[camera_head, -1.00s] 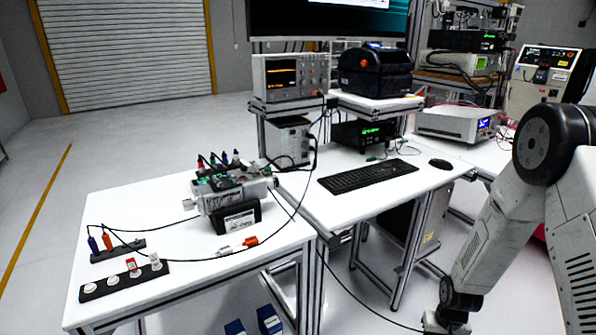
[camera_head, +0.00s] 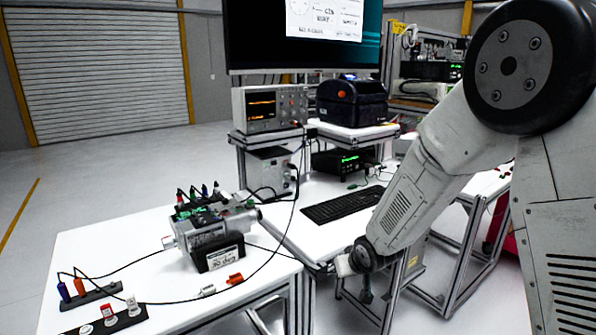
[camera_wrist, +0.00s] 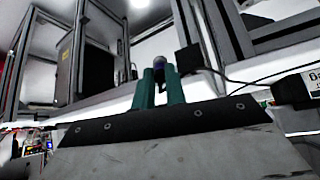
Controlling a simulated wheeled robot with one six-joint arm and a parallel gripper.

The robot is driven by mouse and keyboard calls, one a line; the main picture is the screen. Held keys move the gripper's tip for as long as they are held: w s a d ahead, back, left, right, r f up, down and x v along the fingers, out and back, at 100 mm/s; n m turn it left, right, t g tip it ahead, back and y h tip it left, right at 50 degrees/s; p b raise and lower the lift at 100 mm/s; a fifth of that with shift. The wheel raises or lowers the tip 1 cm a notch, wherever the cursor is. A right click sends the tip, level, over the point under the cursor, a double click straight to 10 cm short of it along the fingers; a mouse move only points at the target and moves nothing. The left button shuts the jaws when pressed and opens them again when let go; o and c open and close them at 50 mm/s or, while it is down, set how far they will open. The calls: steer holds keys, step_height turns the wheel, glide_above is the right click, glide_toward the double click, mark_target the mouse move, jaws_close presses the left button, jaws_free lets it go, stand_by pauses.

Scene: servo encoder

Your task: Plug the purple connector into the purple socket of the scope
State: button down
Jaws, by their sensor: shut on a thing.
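My gripper's two teal fingers (camera_wrist: 160,88) are shut on a small dark connector with a blue-purple tint (camera_wrist: 160,63), which I take as the purple connector. Its face is mostly hidden between the fingers. In the head view my wrist is low beside the front edge of the desk, and a black cable runs to it from the device on the left table. The scope (camera_head: 269,107) stands on the raised shelf, above and to the left of my wrist, with an orange trace on its screen. Its sockets are too small to tell apart by colour.
The device with coloured plugs (camera_head: 210,235) stands on the left table (camera_head: 120,240). A rack holds a blue-purple plug (camera_head: 64,291) and an orange plug (camera_head: 78,285). A keyboard (camera_head: 342,204) lies on the desk. A black printer (camera_head: 352,100) stands right of the scope.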

steer(key=s+a+r+n+t+y, duration=0.1)
steer(key=a+r, duration=0.3)
steer(key=r, duration=0.6)
steer(key=s+a+r+n+t+y, duration=0.1)
steer(key=a+r+t+y, duration=0.3)
steer(key=r, duration=0.5)
steer(key=s+a+r+n+t+y, duration=0.1)
steer(key=s+a+r+t+y, duration=0.1)
steer(key=r, duration=0.8)
steer(key=shift+s+a+r+n+t+y, duration=0.4)
steer(key=shift+s+a+y, duration=0.1)
steer(key=shift+a, duration=0.6)
